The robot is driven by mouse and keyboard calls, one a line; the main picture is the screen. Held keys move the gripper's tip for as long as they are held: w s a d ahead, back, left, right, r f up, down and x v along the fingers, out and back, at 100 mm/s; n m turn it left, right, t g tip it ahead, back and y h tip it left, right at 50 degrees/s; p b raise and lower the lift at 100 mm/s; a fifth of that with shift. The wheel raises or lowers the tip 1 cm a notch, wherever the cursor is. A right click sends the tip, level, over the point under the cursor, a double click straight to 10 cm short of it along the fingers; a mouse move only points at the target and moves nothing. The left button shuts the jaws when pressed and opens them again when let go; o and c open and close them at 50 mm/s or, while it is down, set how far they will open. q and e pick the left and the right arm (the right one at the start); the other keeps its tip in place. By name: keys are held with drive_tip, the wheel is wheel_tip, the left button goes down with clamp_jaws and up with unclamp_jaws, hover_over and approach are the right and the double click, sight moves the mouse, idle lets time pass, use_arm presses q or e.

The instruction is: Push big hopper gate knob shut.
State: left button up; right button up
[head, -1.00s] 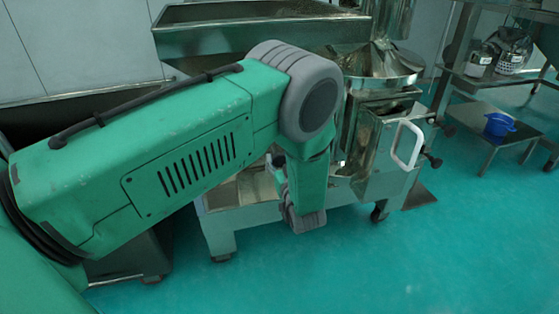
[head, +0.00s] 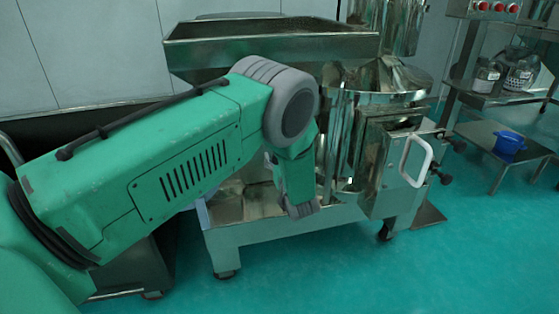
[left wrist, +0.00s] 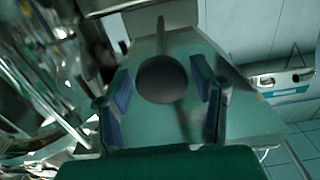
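A dark round knob (left wrist: 163,79) on a straight rod shows in the left wrist view, in front of a pale metal plate (left wrist: 190,48). My left gripper (left wrist: 160,84) is open, its two blue-padded fingers apart on either side of the knob in the picture. I cannot tell whether anything touches the knob. In the head view my left arm hides the knob and the gripper's fingers. The big steel hopper (head: 270,47) stands behind the arm, above the sieve machine. My right gripper is not in view.
The steel sieve body (head: 385,85) and a box with a white handle (head: 416,160) stand right of my arm on a wheeled frame (head: 270,235). The front floor is clear.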

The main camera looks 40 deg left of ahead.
use_arm(q)
drive_tip(key=shift+s+d, duration=0.1)
drive_tip(key=shift+s+d, duration=0.2)
drive_tip(key=v, duration=1.1)
drive_tip(key=shift+d+f, duration=0.1)
drive_tip(key=shift+d, duration=0.05)
